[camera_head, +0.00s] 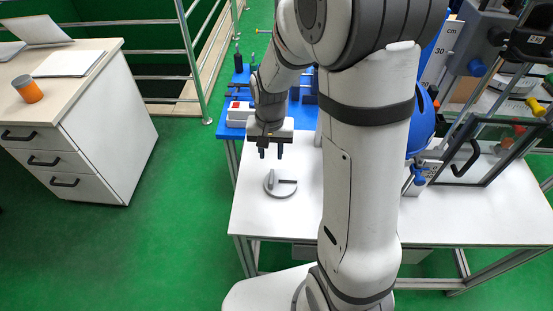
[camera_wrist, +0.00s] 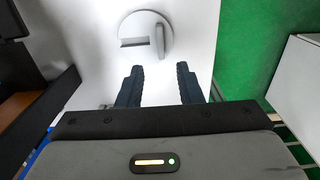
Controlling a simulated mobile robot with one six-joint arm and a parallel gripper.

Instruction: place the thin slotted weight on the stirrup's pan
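A grey round slotted weight (camera_head: 272,190) lies flat on the white table, with a dark slot and a raised upright grip on top. It also shows at the top of the wrist view (camera_wrist: 133,22). My gripper (camera_head: 271,153) is above the table, just behind the weight in the head view. Its two dark fingers are apart with nothing between them, as the wrist view (camera_wrist: 160,72) shows. The fingers are clear of the weight's grip. I cannot make out the stirrup or its pan; my arm hides part of the table and the apparatus.
The white table (camera_head: 264,222) is bare around the weight. A blue bench (camera_head: 233,128) with tools and a white box (camera_head: 238,114) stands behind it. A framed clear door with a black handle (camera_head: 464,158) stands at the right. A drawer cabinet (camera_head: 95,130) is at the left.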

